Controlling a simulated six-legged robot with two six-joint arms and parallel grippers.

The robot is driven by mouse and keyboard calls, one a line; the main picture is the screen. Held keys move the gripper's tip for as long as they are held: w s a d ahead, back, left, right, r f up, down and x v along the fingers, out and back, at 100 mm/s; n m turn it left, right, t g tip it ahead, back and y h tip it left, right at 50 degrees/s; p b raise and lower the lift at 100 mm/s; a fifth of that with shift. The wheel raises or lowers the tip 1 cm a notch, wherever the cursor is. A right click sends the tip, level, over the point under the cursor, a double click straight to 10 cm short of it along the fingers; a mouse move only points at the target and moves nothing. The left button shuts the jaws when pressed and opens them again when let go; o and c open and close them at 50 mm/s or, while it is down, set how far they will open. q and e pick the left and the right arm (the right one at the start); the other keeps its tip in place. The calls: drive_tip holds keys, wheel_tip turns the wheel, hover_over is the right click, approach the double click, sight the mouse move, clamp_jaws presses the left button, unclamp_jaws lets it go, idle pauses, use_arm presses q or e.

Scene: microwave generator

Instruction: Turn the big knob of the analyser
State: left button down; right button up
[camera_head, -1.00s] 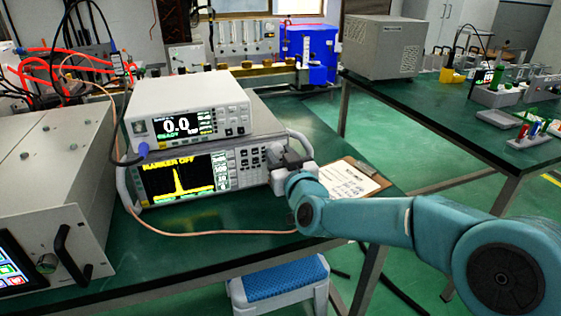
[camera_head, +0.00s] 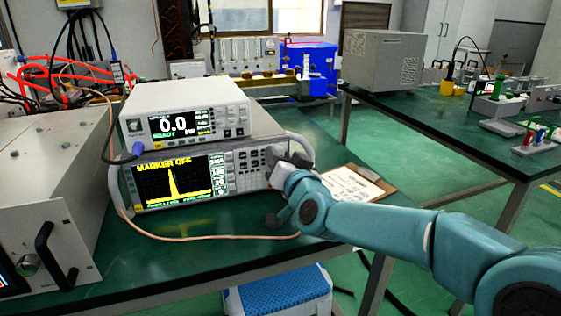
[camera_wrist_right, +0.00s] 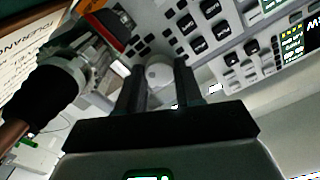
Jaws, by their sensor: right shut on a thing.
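The analyser (camera_head: 172,182) stands on the green bench with a yellow trace on its lit screen. My right gripper (camera_head: 277,158) is at the right end of its front panel and covers the big knob in the head view. In the right wrist view the pale round big knob (camera_wrist_right: 158,73) sits between the two dark fingers of the right gripper (camera_wrist_right: 158,85). The gripper is shut on the knob. The analyser's panel keys (camera_wrist_right: 210,10) appear tilted there. My left gripper is not in view.
A white meter (camera_head: 188,118) reading 0.0 rests on the analyser. A thin orange cable (camera_head: 220,238) loops on the bench in front. A clipboard (camera_head: 352,185) lies right of the analyser. A large grey unit (camera_head: 50,180) stands at left. A blue-topped stool (camera_head: 280,290) is below.

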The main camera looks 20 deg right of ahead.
idle(0.3)
drive_tip(key=o, duration=0.8)
drive_tip(key=shift+c, duration=0.2)
drive_tip(key=s+p, duration=0.1)
drive_tip(key=s, duration=1.5)
drive_tip(key=shift+s+d, duration=0.2)
drive_tip(key=shift+d, duration=0.1)
